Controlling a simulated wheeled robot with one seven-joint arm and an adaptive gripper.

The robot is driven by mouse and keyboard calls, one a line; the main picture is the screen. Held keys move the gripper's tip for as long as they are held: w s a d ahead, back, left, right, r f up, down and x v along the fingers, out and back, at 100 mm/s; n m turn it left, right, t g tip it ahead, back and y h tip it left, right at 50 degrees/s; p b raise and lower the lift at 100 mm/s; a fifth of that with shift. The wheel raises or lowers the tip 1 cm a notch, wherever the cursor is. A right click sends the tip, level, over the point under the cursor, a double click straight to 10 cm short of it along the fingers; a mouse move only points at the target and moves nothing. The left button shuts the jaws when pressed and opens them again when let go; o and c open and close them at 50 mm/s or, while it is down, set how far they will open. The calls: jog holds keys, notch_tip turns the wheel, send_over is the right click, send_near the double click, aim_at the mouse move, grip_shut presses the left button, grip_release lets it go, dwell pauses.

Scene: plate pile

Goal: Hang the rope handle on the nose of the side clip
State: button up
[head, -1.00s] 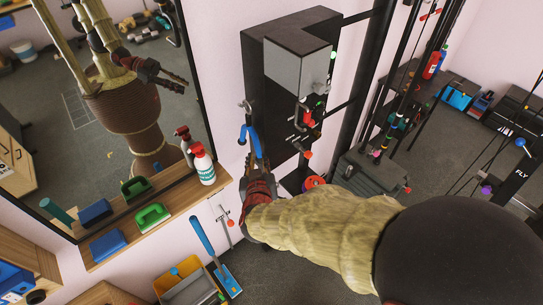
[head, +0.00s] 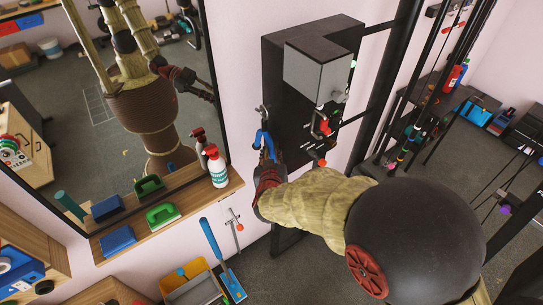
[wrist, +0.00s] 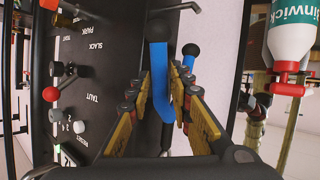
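A blue rope handle (head: 262,142) with dark ends is at the left side of the black wall box. My gripper (head: 266,165) is below the box's left side in the head view. A small grey hook-like part (head: 263,113), which may be the side clip, shows just above the handle. A metal rod (wrist: 180,8) shows past the handle in the wrist view. I cannot tell whether the handle touches either part.
The black box (head: 285,100) carries a red-knobbed lever (wrist: 50,93) and white labels. A black rack frame (head: 385,80) stands right.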

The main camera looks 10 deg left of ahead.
jog(key=shift+c, duration=1)
grip_shut()
jog(key=shift+r, duration=0.2)
jog(key=shift+r+p, duration=0.85)
jog(key=shift+s+a, duration=0.1)
